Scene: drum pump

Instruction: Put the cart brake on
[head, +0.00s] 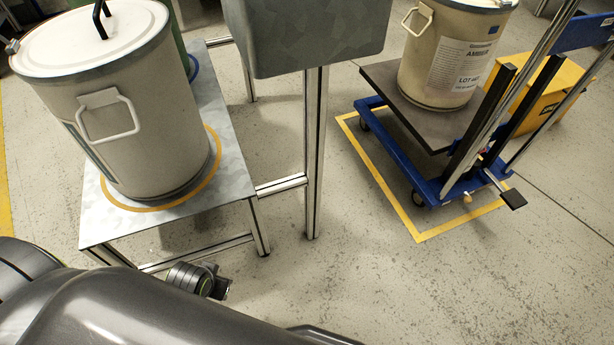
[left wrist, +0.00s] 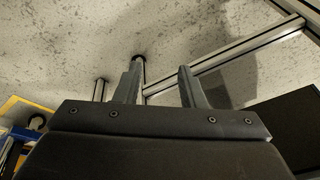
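The blue cart (head: 425,188) stands at the right of the head view, inside a yellow floor outline. It has a dark deck, small casters and an upright mast. A black foot pedal (head: 513,198) sticks out low at its near right end, with a small tan knob (head: 467,199) beside it. Whether the pedal is up or down I cannot tell. In the left wrist view my left gripper (left wrist: 160,85) has its two fingers apart with nothing between them. It is well away from the pedal. My right gripper is not in view.
A white drum (head: 140,105) stands on a metal table (head: 232,190) at the left. A labelled drum (head: 450,60) stands on the cart deck. A grey box (head: 305,35) on a post (head: 315,150) stands between. A yellow bin (head: 550,95) is behind the cart.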

